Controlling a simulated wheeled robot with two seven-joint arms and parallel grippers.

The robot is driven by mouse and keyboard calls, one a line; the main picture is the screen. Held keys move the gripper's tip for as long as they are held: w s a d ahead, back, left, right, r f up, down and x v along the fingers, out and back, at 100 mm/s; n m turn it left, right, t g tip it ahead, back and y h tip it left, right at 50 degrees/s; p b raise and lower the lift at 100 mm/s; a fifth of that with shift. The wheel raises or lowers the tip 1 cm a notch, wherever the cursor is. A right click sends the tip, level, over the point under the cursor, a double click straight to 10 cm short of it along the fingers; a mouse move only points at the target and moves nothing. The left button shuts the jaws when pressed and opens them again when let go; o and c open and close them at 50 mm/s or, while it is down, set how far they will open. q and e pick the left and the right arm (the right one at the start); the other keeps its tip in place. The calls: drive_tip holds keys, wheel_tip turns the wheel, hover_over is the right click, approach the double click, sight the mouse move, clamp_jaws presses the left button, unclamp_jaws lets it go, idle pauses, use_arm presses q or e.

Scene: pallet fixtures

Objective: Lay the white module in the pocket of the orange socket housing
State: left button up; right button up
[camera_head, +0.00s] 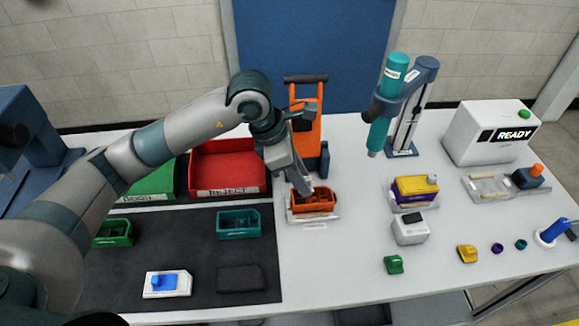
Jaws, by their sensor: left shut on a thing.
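The orange socket housing (318,203) sits on a pale fixture plate (314,219) near the middle of the table. My left gripper (304,187) comes down from above at its back left edge and is shut, apparently on the housing's wall; the fingertips are small and partly hide the pocket. A white module (181,286) with a blue raised part lies flat on the dark mat at the front left, apart from the gripper. My right gripper is out of view.
A teal housing (239,232), a green housing (114,240) and a dark block (242,279) lie on the mat (210,262). A red reject bin (229,152) stands behind. A press (403,152), yellow-purple part (415,188) and white box (410,231) stand right. The front middle is clear.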

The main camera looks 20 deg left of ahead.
use_arm(q)
drive_tip(key=shift+w+a, duration=0.2)
drive_tip(key=shift+a, duration=0.25)
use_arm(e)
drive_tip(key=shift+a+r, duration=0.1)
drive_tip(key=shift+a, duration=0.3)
use_arm(q)
drive_tip(key=shift+d, duration=0.1)
drive_tip(key=shift+f, duration=0.15)
